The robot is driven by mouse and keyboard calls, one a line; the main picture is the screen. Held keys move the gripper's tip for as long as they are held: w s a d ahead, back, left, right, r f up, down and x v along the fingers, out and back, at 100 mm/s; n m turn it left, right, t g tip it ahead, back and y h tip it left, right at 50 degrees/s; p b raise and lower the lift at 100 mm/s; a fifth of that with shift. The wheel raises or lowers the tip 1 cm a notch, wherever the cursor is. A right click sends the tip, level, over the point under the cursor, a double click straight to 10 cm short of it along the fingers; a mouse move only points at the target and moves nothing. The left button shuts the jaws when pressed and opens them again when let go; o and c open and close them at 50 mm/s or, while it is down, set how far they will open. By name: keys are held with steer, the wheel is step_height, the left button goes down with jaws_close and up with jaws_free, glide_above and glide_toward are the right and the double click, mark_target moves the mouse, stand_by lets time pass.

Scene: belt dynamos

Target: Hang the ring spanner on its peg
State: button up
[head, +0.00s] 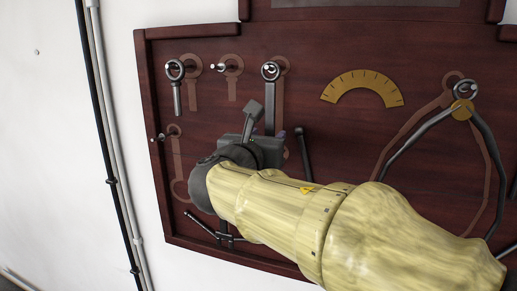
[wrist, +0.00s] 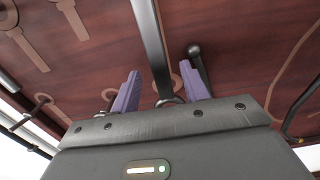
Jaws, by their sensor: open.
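The ring spanner (head: 270,100) is a long grey steel tool. In the head view its upper ring is around a peg high on the dark red wooden board, and its shank runs down to my gripper (head: 267,138). A paler painted outline shows just to its right. In the wrist view the shank (wrist: 152,45) passes between the purple fingers of my gripper (wrist: 161,90), which are apart with gaps beside it. A ring at its lower end shows partly behind the gripper body. In the head view my arm hides that lower end.
A shorter spanner (head: 177,90) hangs at the upper left. An empty peg (head: 217,67) with an outline is beside it, and another peg (head: 158,137) is lower left. A dark round-ended bar (head: 302,155) is close right of my gripper. Large calipers (head: 487,140) hang at right.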

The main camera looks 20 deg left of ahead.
steer(key=s+a+b, duration=0.1)
steer(key=s+b, duration=0.5)
steer(key=s, duration=1.1)
steer(key=shift+a, duration=0.15)
steer(key=w+d+f+m+g+h, duration=0.1)
steer(key=w+d+f+m+g, duration=0.25)
steer(key=f, duration=0.55)
steer(key=w+d+f+m+g+h, duration=0.1)
steer(key=w+d+f+m+g, duration=0.15)
steer(key=d+f, duration=0.4)
steer(key=w+d+f+m+g, duration=0.3)
steer(key=f+m, duration=0.1)
steer(key=f, duration=0.6)
steer(key=s+d+f+m+g+y, duration=0.1)
steer(key=s+d+f+m+g, duration=0.2)
steer(key=d+f+m, duration=0.5)
steer(key=s+d+f+m+g+y, duration=0.2)
steer(key=s+d+f+m, duration=0.3)
steer(key=m, duration=1.2)
steer(key=d+f+g, duration=0.1)
steer(key=d+f, duration=0.3)
steer(key=f, duration=0.3)
steer(key=shift+f, duration=0.15)
